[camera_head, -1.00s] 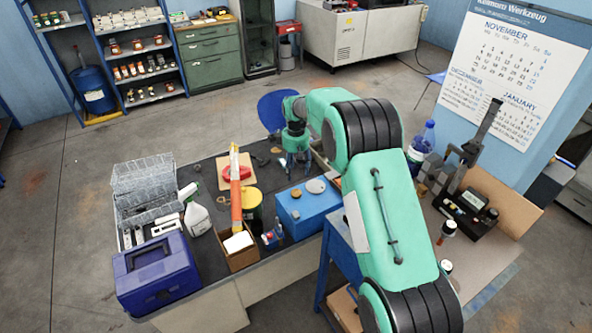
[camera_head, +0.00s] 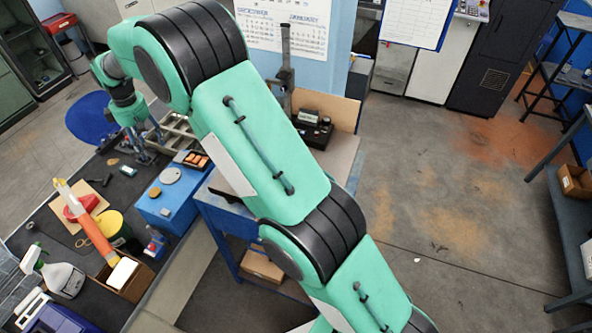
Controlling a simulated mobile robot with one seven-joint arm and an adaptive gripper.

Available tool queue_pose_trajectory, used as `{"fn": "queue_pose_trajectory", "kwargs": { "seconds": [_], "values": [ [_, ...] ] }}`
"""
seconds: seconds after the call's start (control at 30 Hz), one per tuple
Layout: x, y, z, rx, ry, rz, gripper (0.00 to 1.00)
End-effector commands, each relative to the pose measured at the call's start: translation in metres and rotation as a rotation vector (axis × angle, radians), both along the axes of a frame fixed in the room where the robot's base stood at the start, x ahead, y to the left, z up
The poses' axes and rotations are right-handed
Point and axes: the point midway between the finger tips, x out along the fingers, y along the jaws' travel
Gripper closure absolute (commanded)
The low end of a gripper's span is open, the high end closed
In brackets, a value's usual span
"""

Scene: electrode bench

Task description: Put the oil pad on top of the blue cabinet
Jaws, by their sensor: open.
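The blue cabinet (camera_head: 162,212) is a small blue box on the dark bench. On its top lie a round grey disc (camera_head: 170,175) and a small brown round piece (camera_head: 154,192). I cannot tell for sure which thing is the oil pad; a flat tan oval (camera_head: 112,161) also lies on the bench beyond the cabinet. My gripper (camera_head: 150,150) is open, pointing down just beyond the cabinet's far side. I see nothing held, but its fingertips are small and partly lost against the dark bench.
A yellow-and-black can (camera_head: 115,230), an orange-handled tool (camera_head: 88,232), a cardboard box (camera_head: 130,283) and a spray bottle (camera_head: 60,275) crowd the bench left of the cabinet. A tray of orange pieces (camera_head: 195,160) stands at its right.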

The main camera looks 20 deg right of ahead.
Motion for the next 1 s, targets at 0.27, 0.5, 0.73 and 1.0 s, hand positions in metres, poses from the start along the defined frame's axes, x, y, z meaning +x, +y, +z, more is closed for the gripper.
{"fn": "queue_pose_trajectory", "kwargs": {
  "seconds": [0.27,0.5,0.73,1.0],
  "values": [
    [-0.029,-0.058,0.079,0.026,-0.043,-0.113,0.44],
    [-0.063,-0.107,0.135,0.047,-0.079,-0.21,0.44],
    [-0.103,-0.153,0.181,0.068,-0.112,-0.301,0.44],
    [-0.158,-0.202,0.223,0.095,-0.153,-0.409,0.44]
  ]
}}
